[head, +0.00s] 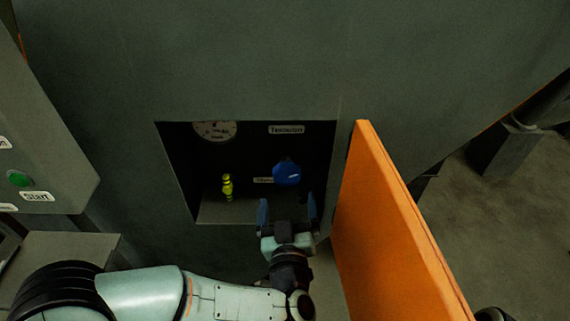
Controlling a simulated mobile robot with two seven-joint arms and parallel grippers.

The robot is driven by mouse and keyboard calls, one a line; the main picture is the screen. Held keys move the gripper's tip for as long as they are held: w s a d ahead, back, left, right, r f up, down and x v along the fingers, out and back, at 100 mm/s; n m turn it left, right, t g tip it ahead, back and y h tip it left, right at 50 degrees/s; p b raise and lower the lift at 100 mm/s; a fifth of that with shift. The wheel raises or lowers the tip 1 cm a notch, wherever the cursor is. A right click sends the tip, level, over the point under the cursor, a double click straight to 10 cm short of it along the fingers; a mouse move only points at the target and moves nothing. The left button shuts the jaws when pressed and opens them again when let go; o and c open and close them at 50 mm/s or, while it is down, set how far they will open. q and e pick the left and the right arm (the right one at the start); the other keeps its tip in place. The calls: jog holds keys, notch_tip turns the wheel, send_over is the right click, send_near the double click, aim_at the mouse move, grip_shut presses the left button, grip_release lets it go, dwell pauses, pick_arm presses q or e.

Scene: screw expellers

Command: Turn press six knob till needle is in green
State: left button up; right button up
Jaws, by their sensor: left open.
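A blue knob (287,172) sits on the back wall of a dark recess in the grey-green machine, under a label reading "Tension". A round white gauge (215,131) is at the recess's upper left, its top cut off by the recess edge. I cannot make out its needle or any green zone. My left gripper (287,212) is open and empty at the mouth of the recess, just below the knob in the picture, fingers pointing toward it. They look apart from the knob. My right gripper is not in view.
A yellow-green fitting (227,187) stands in the recess, left of the knob. An orange door (395,230) hangs open along the recess's right side, close to my gripper. At left is a grey panel with a green button (19,178) labelled "Start".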

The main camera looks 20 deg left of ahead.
aim_at(286, 177)
pick_arm(q)
jog(key=x, duration=1.1)
jog(key=shift+w+a+f, duration=0.1)
jog(key=shift+w+a, duration=0.05)
jog(key=shift+w, duration=0.1)
jog(key=shift+c, duration=0.3)
jog(key=c, duration=0.9)
